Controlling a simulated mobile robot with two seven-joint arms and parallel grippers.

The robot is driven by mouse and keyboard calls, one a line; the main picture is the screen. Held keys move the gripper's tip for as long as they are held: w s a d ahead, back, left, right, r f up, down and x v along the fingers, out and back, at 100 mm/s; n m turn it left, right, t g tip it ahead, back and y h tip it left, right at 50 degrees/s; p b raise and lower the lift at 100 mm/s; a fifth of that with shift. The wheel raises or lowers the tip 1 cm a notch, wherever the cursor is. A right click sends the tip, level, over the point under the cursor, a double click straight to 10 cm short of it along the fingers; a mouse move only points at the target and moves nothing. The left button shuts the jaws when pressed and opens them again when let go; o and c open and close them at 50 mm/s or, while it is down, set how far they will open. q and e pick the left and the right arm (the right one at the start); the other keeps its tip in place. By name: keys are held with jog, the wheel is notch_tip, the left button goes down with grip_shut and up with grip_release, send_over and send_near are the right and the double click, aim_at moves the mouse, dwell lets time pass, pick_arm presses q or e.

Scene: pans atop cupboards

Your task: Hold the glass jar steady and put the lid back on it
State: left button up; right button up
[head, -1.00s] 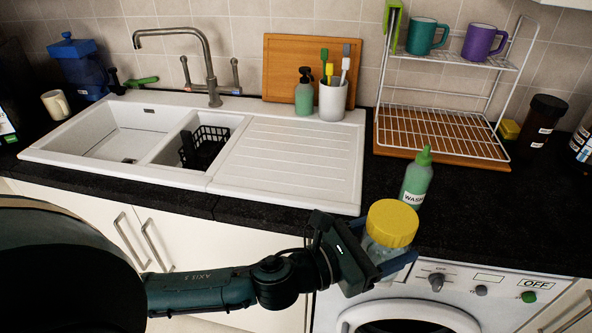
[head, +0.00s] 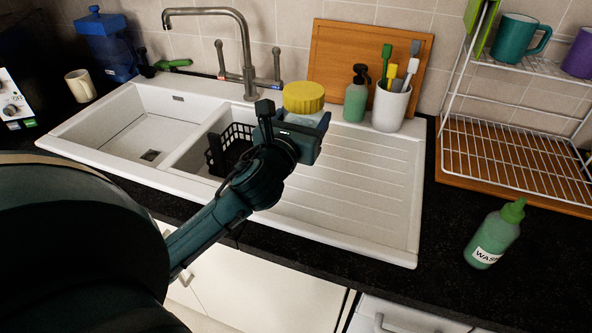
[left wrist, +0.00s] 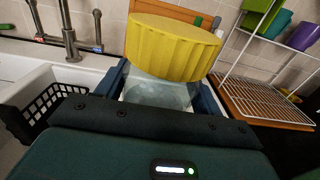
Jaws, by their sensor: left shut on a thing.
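The glass jar (left wrist: 158,92) is held in my left gripper (head: 304,122), which is shut on it. In the left wrist view the jar is clear and sits between the two fingers. The yellow ribbed lid (head: 303,97) is at the top of the jar; it also shows in the left wrist view (left wrist: 172,45), where it looks somewhat tilted. I cannot tell whether it is fully seated. The gripper and jar are over the sink unit, near the small basin and the drainboard. My right gripper is not in view.
The sink unit (head: 345,195) has a tap (head: 247,60) behind the jar and a black basket (head: 230,148) in the small basin. A soap dispenser (head: 356,98) and a cup of brushes (head: 390,106) stand behind right. A green bottle (head: 494,236) stands on the dark counter, right.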

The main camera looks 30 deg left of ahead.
pick_arm(q)
jog(key=shift+a+r, duration=0.1)
jog(key=shift+a, duration=0.25)
jog(key=shift+d, duration=0.1)
notch_tip(320, 180, down, 6)
jog(key=shift+r+b, duration=0.25)
jog(key=shift+b, duration=0.45)
jog(key=shift+f, duration=0.4)
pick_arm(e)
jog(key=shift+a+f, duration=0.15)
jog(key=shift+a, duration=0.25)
pick_arm(q)
notch_tip(320, 180, down, 3)
jog(key=shift+f+b, duration=0.15)
jog(key=shift+b, duration=0.45)
jog(key=shift+f, duration=0.2)
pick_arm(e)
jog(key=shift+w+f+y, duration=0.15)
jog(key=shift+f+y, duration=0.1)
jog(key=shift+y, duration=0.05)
